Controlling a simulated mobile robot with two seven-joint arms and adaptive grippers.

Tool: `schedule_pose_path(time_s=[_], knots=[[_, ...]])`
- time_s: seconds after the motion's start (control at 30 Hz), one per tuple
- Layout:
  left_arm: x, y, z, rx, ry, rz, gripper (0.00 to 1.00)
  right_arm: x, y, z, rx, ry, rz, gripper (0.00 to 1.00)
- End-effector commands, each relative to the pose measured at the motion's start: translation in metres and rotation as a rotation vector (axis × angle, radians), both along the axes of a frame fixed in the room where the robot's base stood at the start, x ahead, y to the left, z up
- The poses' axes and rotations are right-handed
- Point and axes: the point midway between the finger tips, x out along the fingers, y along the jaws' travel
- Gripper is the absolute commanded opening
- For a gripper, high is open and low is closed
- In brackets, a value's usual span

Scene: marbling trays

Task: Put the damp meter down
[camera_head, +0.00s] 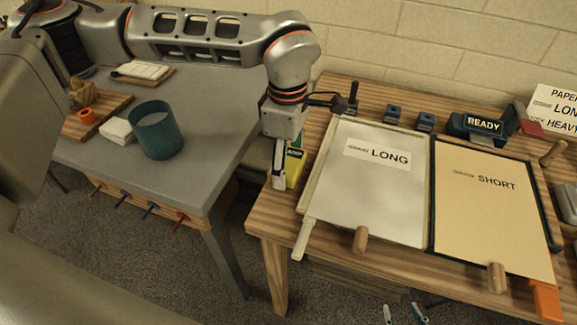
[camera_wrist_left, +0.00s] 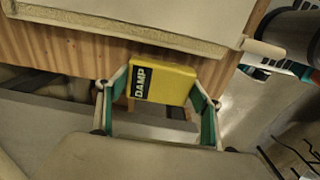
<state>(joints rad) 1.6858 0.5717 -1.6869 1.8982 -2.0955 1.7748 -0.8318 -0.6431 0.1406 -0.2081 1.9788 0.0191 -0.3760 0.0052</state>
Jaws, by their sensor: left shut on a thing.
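The damp meter is a yellow block with a black DAMP label; it shows in the left wrist view (camera_wrist_left: 172,82) and partly in the head view (camera_head: 297,167). My left gripper (camera_head: 289,176) is shut on it, with one green-padded finger on each side in the left wrist view. The meter is at the left edge of the wooden table (camera_head: 270,222); I cannot tell whether it touches the table. The gripper hides part of it in the head view. My right gripper (camera_head: 404,314) shows only its spread fingertips at the bottom of the head view, open with nothing visible between them.
A LONG tray (camera_head: 307,190) and a SHORT tray (camera_head: 432,215) cover most of the wooden table. Small blue blocks (camera_head: 393,112) and a READY holder (camera_head: 470,127) stand behind them. A grey table (camera_head: 215,115) with a teal cup (camera_head: 157,131) is left, across a gap.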

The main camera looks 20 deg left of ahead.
Motion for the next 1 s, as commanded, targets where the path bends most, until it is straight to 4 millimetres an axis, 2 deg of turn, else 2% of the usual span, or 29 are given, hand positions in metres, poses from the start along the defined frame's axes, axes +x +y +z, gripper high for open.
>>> schedule_pose_path(time_s=[0.03,0.13,0.53,0.57,0.6,1.0], knots=[[-0.001,0.000,-0.010,0.000,0.003,0.000,0.48,0.000,0.000,-0.001,0.000,0.000,0.000,0.40],[0.000,0.000,-0.020,-0.001,0.002,-0.001,0.48,0.000,0.000,-0.001,-0.001,0.000,0.001,0.40],[0.000,0.000,-0.025,0.000,0.000,0.000,0.48,0.001,0.000,-0.002,-0.002,-0.002,0.000,0.40],[0.000,0.000,-0.024,0.000,0.000,0.000,0.71,0.001,0.000,-0.001,-0.002,-0.003,0.000,0.40],[0.000,0.000,-0.024,0.000,0.000,0.000,0.81,0.001,0.000,-0.001,-0.002,-0.003,0.000,0.40],[0.000,0.000,-0.021,0.000,-0.001,-0.001,0.82,0.002,0.000,0.001,-0.001,-0.005,0.000,0.40]])
